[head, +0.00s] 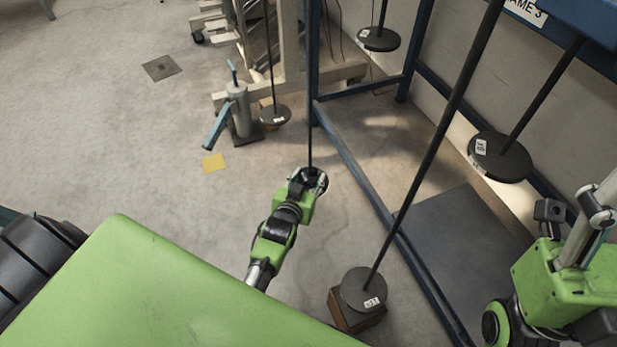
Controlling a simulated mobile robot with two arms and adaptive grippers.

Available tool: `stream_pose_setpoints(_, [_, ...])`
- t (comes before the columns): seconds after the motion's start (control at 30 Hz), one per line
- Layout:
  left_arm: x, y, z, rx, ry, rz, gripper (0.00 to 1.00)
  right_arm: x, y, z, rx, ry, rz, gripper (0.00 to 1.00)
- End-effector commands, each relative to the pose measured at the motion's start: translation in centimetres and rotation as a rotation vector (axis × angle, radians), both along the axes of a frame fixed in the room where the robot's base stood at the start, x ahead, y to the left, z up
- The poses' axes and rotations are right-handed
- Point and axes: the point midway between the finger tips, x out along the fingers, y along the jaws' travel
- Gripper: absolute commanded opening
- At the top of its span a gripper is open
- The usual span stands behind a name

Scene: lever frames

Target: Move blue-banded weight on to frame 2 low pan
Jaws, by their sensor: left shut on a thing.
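My left gripper (314,180) is at the lower end of a thin dark hanging rod (310,120). It is shut on a dark round thing, mostly hidden by the fingers. No blue band shows on it, so I cannot tell whether it is the blue-banded weight. Other dark round pans hang on rods: one (275,116) at the upper middle, one (378,39) at the top, and one (500,160) at the right. Another pan (363,287) is just over a brown block. No frame 2 label shows. My right gripper is out of view.
A blue metal frame (350,165) stands right of my left gripper, with a dark plate (465,250) inside. A "3" sign (526,10) is at top right. A grey cylinder with blue levers (239,108) stands left of the rods. The floor at left is mostly clear.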

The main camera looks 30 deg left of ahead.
Motion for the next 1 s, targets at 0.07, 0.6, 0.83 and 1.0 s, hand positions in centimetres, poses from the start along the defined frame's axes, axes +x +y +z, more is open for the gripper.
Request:
stream_pose_setpoints(0.07, [0.14, 0.00, 0.13, 0.001, -0.006, 0.000, 0.13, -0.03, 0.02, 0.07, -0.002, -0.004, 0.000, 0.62])
stream_pose_setpoints(0.6, [0.05, -0.01, -0.06, 0.000, -0.002, 0.000, 0.61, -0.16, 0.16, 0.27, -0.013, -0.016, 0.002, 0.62])
stream_pose_setpoints(0.83, [-0.07, -0.01, -0.33, -0.001, 0.003, 0.000, 0.61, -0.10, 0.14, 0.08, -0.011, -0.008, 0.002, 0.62])
stream_pose_setpoints(1.0, [-0.10, -0.02, -0.17, 0.000, 0.002, 0.000, 0.61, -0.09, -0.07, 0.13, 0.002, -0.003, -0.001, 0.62])
